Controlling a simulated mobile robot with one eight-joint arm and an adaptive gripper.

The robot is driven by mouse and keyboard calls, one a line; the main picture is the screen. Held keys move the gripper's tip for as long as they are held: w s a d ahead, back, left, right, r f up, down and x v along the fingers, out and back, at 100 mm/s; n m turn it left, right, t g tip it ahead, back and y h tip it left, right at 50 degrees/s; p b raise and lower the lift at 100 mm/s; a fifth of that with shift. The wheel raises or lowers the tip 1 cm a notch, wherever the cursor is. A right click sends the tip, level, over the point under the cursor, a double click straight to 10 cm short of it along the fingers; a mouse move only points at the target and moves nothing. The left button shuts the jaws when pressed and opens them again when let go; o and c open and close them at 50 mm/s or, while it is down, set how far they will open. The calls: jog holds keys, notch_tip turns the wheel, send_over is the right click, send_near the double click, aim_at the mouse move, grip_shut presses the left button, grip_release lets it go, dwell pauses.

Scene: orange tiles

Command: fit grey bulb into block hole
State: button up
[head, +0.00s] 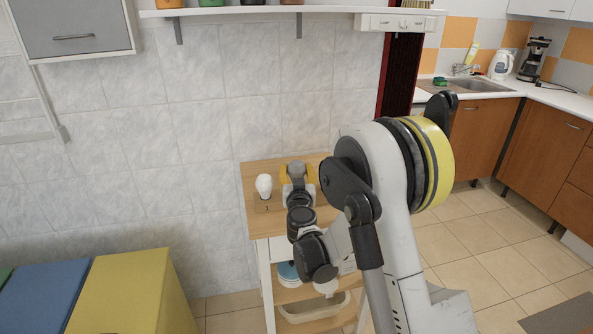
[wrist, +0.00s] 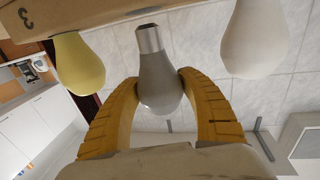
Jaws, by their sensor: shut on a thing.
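The grey bulb (wrist: 158,88) is between the two yellow fingers of my gripper (wrist: 160,90) in the wrist view. The fingers are shut on its round glass part. Its metal base (wrist: 150,38) points to the top of the picture, towards the block (wrist: 85,20), and its end is visible. In the head view my gripper (head: 297,174) is over the wooden cart, right of the white bulb (head: 264,186). The block, marked 3 in the wrist view, is partly cut off there.
A yellow bulb (wrist: 78,62) stands at the block on one side of the grey bulb, and the white bulb (wrist: 253,38) is on the other. The wooden cart (head: 259,225) stands against the tiled wall. A white shelf (head: 225,12) hangs above.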

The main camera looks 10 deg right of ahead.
jog(key=shift+f, duration=1.85)
dwell(0.4)
jog(key=o, duration=1.2)
jog(key=shift+o, duration=0.2)
jog(key=s, duration=0.3)
jog(key=s+a, duration=0.1)
jog(key=s, duration=0.3)
jog(key=shift+s+a, duration=0.15)
jog(key=shift+a, duration=0.05)
